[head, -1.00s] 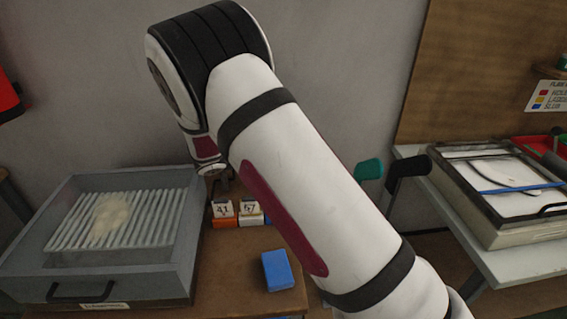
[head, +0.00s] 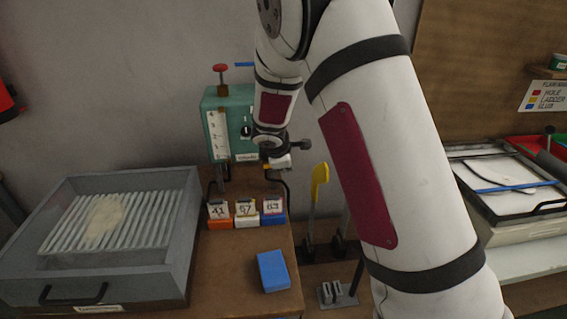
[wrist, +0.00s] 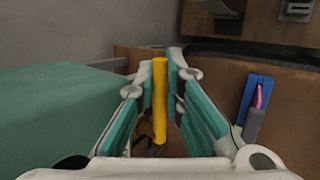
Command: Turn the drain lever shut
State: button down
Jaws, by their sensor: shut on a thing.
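A yellow bar (wrist: 160,95), which looks like the drain lever's handle, stands upright between the teal pads of my gripper (wrist: 161,62) in the wrist view. My gripper is shut on it. In the head view my gripper (head: 279,162) points down at the right side of a teal box (head: 219,128) with a white gauge and a black knob. My wrist hides most of the grip there, and how the bar joins the box cannot be seen.
A blue block (head: 273,271) and several number tags (head: 246,209) are on the wooden bench. A grey tray (head: 185,225) stands left. A yellow-handled lever (head: 319,180) stands right of the bench. A framed screen (head: 520,225) is at far right.

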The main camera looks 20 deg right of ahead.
jog(key=shift+f+y, duration=0.25)
jog(key=shift+y, duration=0.15)
dwell(0.3)
jog(key=c, duration=1.7)
grip_release()
jog(key=shift+o, duration=0.2)
jog(key=v, duration=1.2)
jog(key=shift+d, duration=0.1)
